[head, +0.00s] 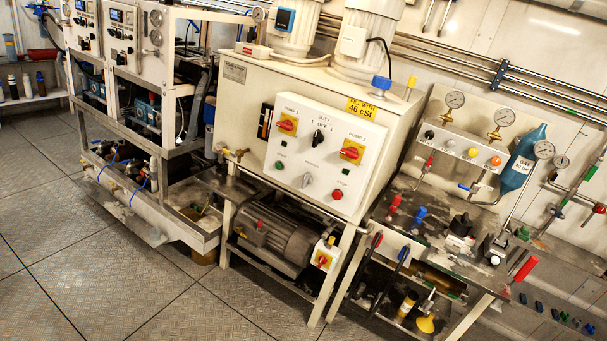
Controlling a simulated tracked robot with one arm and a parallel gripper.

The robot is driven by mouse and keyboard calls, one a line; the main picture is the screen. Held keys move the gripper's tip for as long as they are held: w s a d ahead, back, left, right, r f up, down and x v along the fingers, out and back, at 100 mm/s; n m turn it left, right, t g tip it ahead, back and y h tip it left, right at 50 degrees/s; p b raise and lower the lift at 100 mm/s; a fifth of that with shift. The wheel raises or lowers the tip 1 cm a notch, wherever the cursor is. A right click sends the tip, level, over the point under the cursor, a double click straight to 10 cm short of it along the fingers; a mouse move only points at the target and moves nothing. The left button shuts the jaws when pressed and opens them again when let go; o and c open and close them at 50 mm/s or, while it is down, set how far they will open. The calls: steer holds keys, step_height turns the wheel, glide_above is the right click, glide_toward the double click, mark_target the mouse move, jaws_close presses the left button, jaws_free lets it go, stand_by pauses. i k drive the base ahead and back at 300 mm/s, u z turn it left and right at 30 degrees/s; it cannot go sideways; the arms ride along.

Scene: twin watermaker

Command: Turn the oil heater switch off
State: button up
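No label reading oil heater is legible, so I cannot tell which switch it is. A white control panel (330,135) is on the front of a cream tank unit in the centre. My gripper is not in view.
A grey motor (275,243) sits under the tank (240,88). A bench (460,225) with gauges, valves and a blue bottle (524,160) stands at the right. White-framed racks (128,100) stand at the left. The tiled floor (90,270) at front left is clear.

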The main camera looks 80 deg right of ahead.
mark_target(307, 180)
steer(key=z, duration=0.4)
steer(key=i, duration=1.2)
steer(key=z, duration=1.2)
steer(key=i, duration=0.8)
steer(key=z, duration=0.5)
steer(key=k, duration=0.9)
steer(key=z, duration=0.2)
steer(key=i, duration=0.9)
steer(key=u, duration=0.1)
